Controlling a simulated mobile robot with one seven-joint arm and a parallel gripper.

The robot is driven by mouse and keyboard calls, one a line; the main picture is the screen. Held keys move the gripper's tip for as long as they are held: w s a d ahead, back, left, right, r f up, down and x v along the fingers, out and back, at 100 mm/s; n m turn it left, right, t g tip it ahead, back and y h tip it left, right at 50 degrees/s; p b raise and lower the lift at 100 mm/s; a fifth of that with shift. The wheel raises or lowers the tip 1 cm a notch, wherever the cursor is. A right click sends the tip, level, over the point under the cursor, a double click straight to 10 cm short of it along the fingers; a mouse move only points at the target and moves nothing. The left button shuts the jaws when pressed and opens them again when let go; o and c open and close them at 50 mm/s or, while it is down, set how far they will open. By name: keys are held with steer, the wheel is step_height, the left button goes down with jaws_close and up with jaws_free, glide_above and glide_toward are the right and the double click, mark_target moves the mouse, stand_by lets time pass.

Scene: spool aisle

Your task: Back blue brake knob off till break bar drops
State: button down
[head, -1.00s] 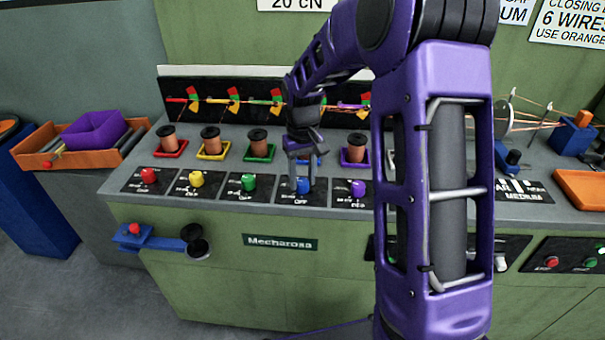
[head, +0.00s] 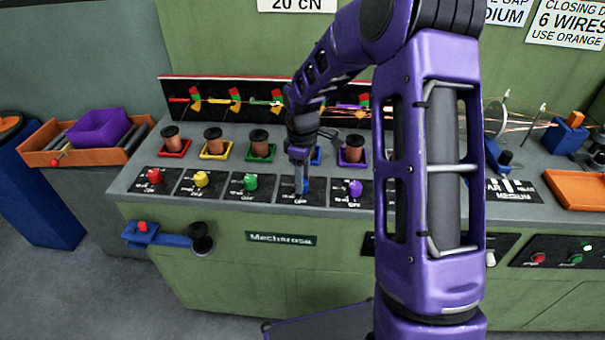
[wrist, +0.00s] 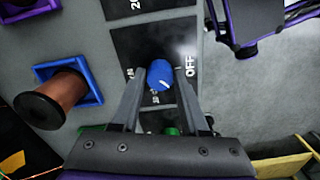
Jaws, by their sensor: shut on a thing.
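The blue brake knob (wrist: 160,75) sits on its black dial plate (wrist: 130,48) in the wrist view, with a short white pointer mark pointing toward the lower right, off the OFF label. My gripper (wrist: 159,80) has one finger on each side of the knob and is shut on it. In the head view my gripper (head: 301,185) reaches down onto the blue knob's plate, between the green knob (head: 250,182) and the purple knob (head: 355,188). The fingers mostly hide the blue knob there. My arm hides the part of the back panel behind the blue station.
Red (head: 155,176) and yellow (head: 201,179) knobs stand further left. Copper spools in coloured trays, such as the green tray (head: 262,158), stand behind the row. A black panel (head: 218,88) with coloured gauges and a red top edge runs behind them.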

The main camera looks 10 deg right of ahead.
steer(key=shift+w+n, duration=0.1)
steer(key=shift+n, duration=0.5)
steer(key=shift+c, duration=2.1)
jaws_free()
step_height(320, 180, up, 18)
steer(key=p, duration=0.2)
steer(key=shift+f, duration=0.25)
